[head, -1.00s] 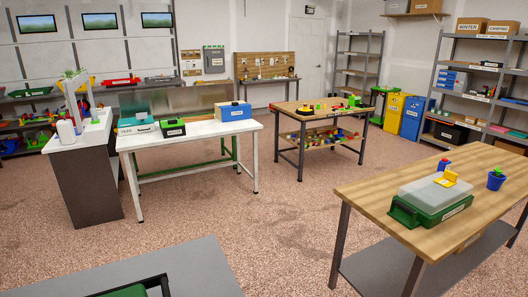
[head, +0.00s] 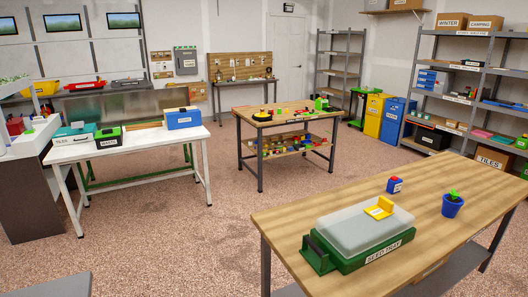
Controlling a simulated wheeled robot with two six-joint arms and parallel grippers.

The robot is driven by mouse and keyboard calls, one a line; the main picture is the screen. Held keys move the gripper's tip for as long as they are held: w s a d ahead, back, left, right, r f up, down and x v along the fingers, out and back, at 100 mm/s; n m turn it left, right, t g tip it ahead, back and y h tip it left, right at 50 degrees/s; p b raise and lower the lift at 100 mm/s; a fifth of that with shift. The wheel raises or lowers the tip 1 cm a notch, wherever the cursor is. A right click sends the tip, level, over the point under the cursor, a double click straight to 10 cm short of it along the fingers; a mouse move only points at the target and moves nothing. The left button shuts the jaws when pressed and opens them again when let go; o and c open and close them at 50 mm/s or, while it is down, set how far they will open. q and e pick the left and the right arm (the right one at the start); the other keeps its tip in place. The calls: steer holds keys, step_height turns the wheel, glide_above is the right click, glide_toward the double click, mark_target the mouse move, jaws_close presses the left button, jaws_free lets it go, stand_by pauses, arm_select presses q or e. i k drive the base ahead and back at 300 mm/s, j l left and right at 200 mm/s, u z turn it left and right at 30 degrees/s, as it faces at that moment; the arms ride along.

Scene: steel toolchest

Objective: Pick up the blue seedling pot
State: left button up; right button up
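The blue seedling pot (head: 452,206) stands upright on the right part of the wooden table (head: 285,222) in the head view, with a small green seedling in it. Nothing touches it. Neither of my grippers shows in this view, so I cannot see their fingers.
On the same table sit a green seed tray (head: 374,257) with a clear lid (head: 345,232), a yellow piece (head: 380,208) on the lid, and a small blue item with a red top (head: 394,185). A white table (head: 130,143) and another wooden table (head: 285,112) stand beyond, with open floor between.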

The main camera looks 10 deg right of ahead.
mark_target(452, 204)
steer(key=i+l, duration=0.1)
steer(key=l, duration=0.9)
steer(key=i+l, duration=0.15)
steer(key=l, duration=0.85)
steer(key=i+l, duration=0.15)
steer(key=l, duration=0.3)
steer(key=k+l+z, duration=0.05)
